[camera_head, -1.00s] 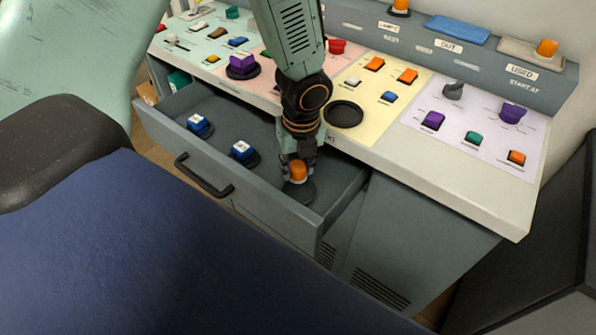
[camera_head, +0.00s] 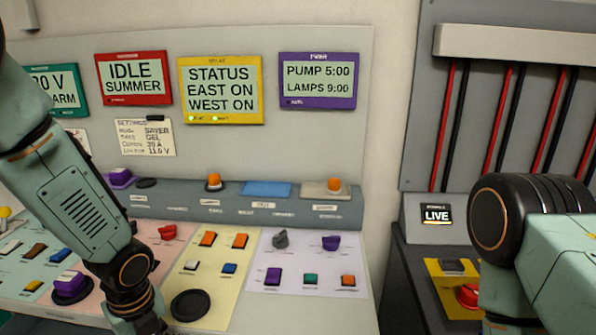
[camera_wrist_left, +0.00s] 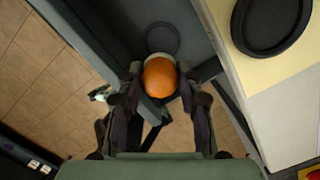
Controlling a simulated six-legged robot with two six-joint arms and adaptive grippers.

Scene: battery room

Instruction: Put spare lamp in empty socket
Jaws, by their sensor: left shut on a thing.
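In the left wrist view an orange-domed lamp (camera_wrist_left: 160,78) with a pale collar sits between the fingers of my left gripper (camera_wrist_left: 160,90), which is shut on it. The lamp is over the open drawer (camera_wrist_left: 200,72), beside a dark round ring (camera_wrist_left: 163,38) in it. In the head view my left arm reaches down past the bottom edge, so its fingers are hidden there. An empty dark round holder (camera_head: 146,183) is on the back ledge, left of an orange lamp (camera_head: 214,182). Another orange lamp (camera_head: 334,185) sits on a beige tray. My right gripper is out of view.
A black round rim (camera_head: 190,305) lies on the yellow panel and shows in the wrist view (camera_wrist_left: 270,22). The desk carries several switches and knobs. A blue tray (camera_head: 267,189) is on the ledge. Wall screens (camera_head: 220,88) hang above. A dark cabinet (camera_head: 405,285) stands right.

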